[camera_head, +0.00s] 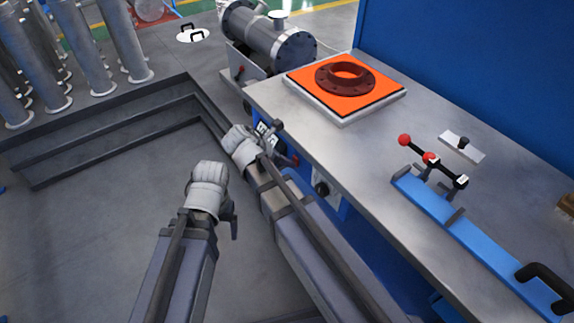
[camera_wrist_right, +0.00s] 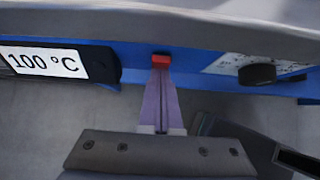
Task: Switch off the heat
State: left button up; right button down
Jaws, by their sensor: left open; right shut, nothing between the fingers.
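A blue panel under the table edge carries a 100 °C display (camera_wrist_right: 55,63), a small red piece (camera_wrist_right: 160,61) and a black knob (camera_wrist_right: 257,74). In the head view, the display (camera_head: 266,131), the red piece (camera_head: 295,160) and the knob (camera_head: 321,188) run along the table's front. My right gripper (camera_wrist_right: 160,88) is shut and empty, its tips at the red piece; I cannot tell if they touch it. In the head view, my right gripper (camera_head: 240,142) is by the display. My left gripper (camera_head: 208,175) is open and empty over the floor; its fingers are mostly hidden.
An orange plate (camera_head: 310,94) with a dark red flange (camera_head: 346,75) sits on the grey table (camera_head: 350,145). A blue fixture (camera_head: 470,238) with a red-knobbed lever (camera_head: 415,146) is at right. A flanged steel shell (camera_head: 268,40) stands behind. Tubes (camera_head: 75,50) stand at left.

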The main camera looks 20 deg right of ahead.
pick_arm(q)
jog(key=shift+p, duration=0.6)
pick_arm(e)
jog(key=shift+d, duration=0.15)
jog(key=shift+r, duration=0.15)
pick_arm(q)
jog(key=shift+r+p, duration=0.75)
pick_arm(e)
jog(key=shift+r, duration=0.7)
